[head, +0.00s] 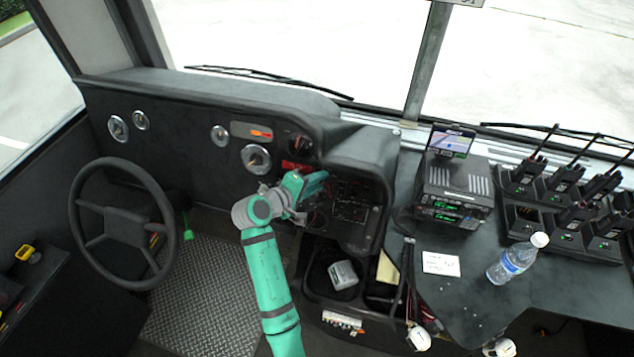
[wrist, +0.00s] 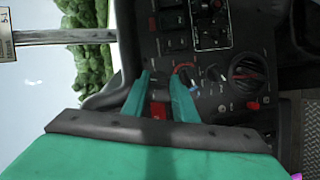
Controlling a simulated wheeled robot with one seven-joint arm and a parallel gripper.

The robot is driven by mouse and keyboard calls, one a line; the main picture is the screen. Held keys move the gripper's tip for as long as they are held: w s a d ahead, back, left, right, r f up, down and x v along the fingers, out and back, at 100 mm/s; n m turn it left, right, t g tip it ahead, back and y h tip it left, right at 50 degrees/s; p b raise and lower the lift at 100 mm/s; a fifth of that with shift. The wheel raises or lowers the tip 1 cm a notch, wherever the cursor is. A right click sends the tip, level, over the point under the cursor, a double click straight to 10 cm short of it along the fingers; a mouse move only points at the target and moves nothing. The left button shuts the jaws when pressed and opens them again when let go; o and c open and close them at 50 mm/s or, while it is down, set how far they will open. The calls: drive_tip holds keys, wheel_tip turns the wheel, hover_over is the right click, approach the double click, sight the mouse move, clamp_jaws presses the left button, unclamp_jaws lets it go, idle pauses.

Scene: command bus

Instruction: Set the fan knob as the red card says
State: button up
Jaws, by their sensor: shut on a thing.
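My gripper (head: 322,180) reaches the dashboard panel right of the steering wheel. In the wrist view its two green fingers (wrist: 160,86) are shut on a small dark part, which looks like the fan knob (wrist: 159,80); the fingers hide most of it, and its pointer cannot be read. A red card (head: 296,165) shows on the panel left of the gripper in the head view. A red patch, probably this card, shows between the fingers in the wrist view (wrist: 158,110); its writing is unreadable.
Beside the fingers are a knob with a red arc (wrist: 188,74) and a larger round dial (wrist: 246,72). Switches (wrist: 172,22) fill the panel beyond. The steering wheel (head: 78,210) is left; a radio (head: 452,190) and a water bottle (head: 510,262) are right.

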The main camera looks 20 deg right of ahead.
drive_tip(key=m+y, duration=0.1)
drive_tip(key=m, duration=0.1)
drive_tip(key=m+y, duration=0.1)
drive_tip(key=m, duration=0.2)
drive_tip(key=shift+d+r+g+y, duration=0.1)
drive_tip(key=shift+r+g+y, duration=0.1)
drive_tip(key=shift+g+y, duration=0.1)
drive_tip(key=m+y, duration=0.1)
drive_tip(key=m, duration=0.1)
drive_tip(key=m+y, duration=0.1)
drive_tip(key=m, duration=0.1)
drive_tip(key=shift+d+m+t, duration=0.15)
drive_tip(key=shift+m+t, duration=0.15)
drive_tip(key=shift+t, duration=0.1)
drive_tip(key=o, duration=1.1)
drive_tip(key=shift+s+r, duration=0.1)
drive_tip(key=v, duration=1)
drive_tip(key=shift+s+r, duration=0.25)
drive_tip(key=shift+r, duration=0.05)
